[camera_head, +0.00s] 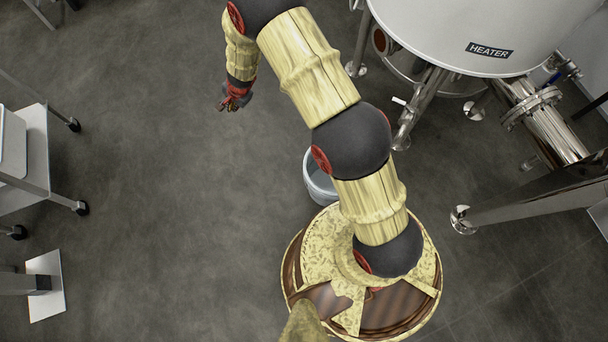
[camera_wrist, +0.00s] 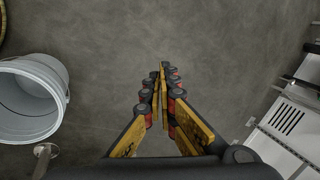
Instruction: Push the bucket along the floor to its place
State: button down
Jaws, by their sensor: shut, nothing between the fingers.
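The bucket (camera_head: 319,180) is pale grey-blue and stands on the floor just beyond my round base. My arm hides part of it in the head view. In the wrist view the bucket (camera_wrist: 32,98) is at the left edge, its open top showing and its left side cut off by the frame. My gripper (camera_head: 229,101) hangs to the upper left of the bucket in the head view, clear of it. In the wrist view my gripper (camera_wrist: 160,78) points over bare floor with its fingers together and nothing between them.
A tank labelled HEATER (camera_head: 480,35) stands on metal legs at the upper right, with a flanged pipe (camera_head: 545,118) beside it. A wheeled cart (camera_head: 30,150) is at the left, above a white floor plate (camera_head: 46,286). The floor between cart and bucket is clear.

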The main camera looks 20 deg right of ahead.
jog(key=s+d+f+m+g+h, duration=0.15)
jog(key=s+f, duration=0.25)
jog(key=f, duration=0.7)
jog(key=s+d+f+m+h, duration=0.15)
jog(key=s+f, duration=0.35)
jog(key=f, duration=0.6)
jog(key=s+d+f+m+g+h, duration=0.1)
jog(key=s+d+f+m, duration=0.2)
jog(key=f, duration=0.8)
jog(key=s+d+f+g+h+b, duration=0.15)
jog(key=s+d+f, duration=0.35)
jog(key=s+f, duration=0.65)
jog(key=d+f+b, duration=0.3)
jog(key=d+f, duration=0.4)
jog(key=f, duration=0.2)
jog(key=shift+s+m+b, duration=0.15)
jog(key=shift+m+b, duration=0.15)
